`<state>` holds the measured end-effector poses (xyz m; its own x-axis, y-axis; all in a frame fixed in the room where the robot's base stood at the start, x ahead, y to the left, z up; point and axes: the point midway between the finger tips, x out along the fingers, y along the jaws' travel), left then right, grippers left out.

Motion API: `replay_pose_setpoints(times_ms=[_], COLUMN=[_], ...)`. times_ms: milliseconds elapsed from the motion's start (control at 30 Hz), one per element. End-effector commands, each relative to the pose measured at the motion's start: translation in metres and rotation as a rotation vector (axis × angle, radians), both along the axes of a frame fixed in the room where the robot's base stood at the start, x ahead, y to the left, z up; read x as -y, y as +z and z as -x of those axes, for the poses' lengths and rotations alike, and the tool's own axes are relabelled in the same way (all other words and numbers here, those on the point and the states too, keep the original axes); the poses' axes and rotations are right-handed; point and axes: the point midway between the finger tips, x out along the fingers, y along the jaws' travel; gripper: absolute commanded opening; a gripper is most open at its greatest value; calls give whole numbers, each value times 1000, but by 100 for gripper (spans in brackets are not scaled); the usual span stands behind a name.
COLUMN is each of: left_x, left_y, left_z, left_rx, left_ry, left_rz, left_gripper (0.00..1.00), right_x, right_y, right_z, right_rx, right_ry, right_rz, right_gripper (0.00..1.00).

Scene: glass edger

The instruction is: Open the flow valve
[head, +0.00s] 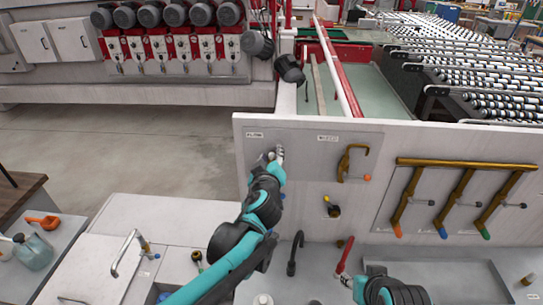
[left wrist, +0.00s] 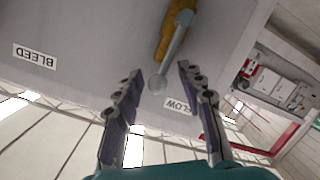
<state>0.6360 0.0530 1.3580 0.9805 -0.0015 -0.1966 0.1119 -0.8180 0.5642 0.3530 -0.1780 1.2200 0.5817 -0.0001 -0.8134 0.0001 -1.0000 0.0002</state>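The flow valve shows in the left wrist view as a brass body (left wrist: 168,40) with a grey lever (left wrist: 178,36) ending in a pale round knob (left wrist: 157,84). The FLOW label (left wrist: 178,105) is beside it on the grey panel (head: 300,158). My left gripper (left wrist: 160,78) is open, its fingers on either side of the knob, with visible gaps. In the head view my left gripper (head: 275,154) is at the panel's upper left and hides the valve. My right gripper (head: 346,281) is low, by a red-handled item (head: 344,256); whether it holds this is unclear.
A second brass valve (head: 345,163) with an orange-tipped lever is under the BLEED label (head: 327,139). Brass pipes (head: 465,163) with coloured tips are at the right.

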Motion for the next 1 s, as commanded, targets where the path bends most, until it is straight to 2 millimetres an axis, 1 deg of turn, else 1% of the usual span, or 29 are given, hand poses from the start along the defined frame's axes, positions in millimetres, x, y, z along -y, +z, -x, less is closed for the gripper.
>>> replay_pose_setpoints(times_ms=[233,367,467,700,800,900,1000], left_x=[0,1,1,0,0,0,0], left_y=[1,3,6,15,18,21,23], left_z=[1,11,27,76,92,104,113], left_rx=[1,1,2,1,1,1,0], left_ry=[-2,-2,-3,-3,-3,-3,-2], left_rz=[-1,-1,-1,-1,0,-1,0], left_gripper=[39,39,39,39,39,39,39], right_x=[0,0,0,0,0,0,0], right_y=[0,0,0,0,0,0,0], right_z=[0,0,0,0,0,0,0], right_rx=[0,0,0,0,0,0,0], right_ry=[0,0,0,0,0,0,0], right_rz=[0,0,0,0,0,0,0], right_gripper=[40,40,40,40,40,40,40])
